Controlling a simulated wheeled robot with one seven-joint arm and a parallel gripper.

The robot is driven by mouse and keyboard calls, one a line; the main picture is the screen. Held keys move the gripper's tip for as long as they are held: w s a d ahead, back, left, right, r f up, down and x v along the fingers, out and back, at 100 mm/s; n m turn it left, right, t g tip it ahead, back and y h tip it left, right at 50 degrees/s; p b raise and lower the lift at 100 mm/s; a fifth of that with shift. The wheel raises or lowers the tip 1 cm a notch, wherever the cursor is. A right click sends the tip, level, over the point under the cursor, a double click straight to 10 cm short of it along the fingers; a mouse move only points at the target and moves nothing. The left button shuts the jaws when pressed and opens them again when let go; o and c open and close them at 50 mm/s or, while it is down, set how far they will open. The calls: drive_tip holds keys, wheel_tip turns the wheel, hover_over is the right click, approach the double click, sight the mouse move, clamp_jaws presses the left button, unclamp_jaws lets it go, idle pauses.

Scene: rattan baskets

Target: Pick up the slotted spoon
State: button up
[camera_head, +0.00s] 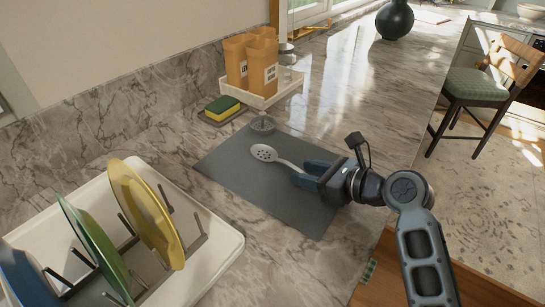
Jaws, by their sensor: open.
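The slotted spoon (265,153) lies on a dark grey mat (225,163) on the marble counter. Its pale, perforated bowl points to the upper left, and its handle runs toward my gripper. My gripper (301,172) is open at the handle end, low over the right part of the mat. The fingers hide the end of the handle. I cannot tell whether the handle lies between the fingers or under them, or whether they touch it.
A small grey round item (263,124) sits at the mat's back edge. Behind are a sponge (222,106) on a dark tray and orange containers (236,62) in a white tray (263,101). A dish rack (222,240) with plates stands front left. The counter's right edge is near my arm.

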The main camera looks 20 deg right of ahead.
drive_tip(key=shift+f, duration=0.25)
clamp_jaws()
drive_tip(key=shift+r, duration=0.15)
drive_tip(key=shift+r, duration=0.3)
drive_tip(key=r, duration=0.2)
drive_tip(key=d+r, duration=0.1)
drive_tip(key=r, duration=0.1)
drive_tip(key=shift+s, duration=0.3)
drive_tip(key=s+d+r, duration=0.6)
drive_tip(key=s+d, duration=0.1)
drive_tip(key=shift+s+r, duration=0.25)
drive_tip(key=shift+s, duration=0.1)
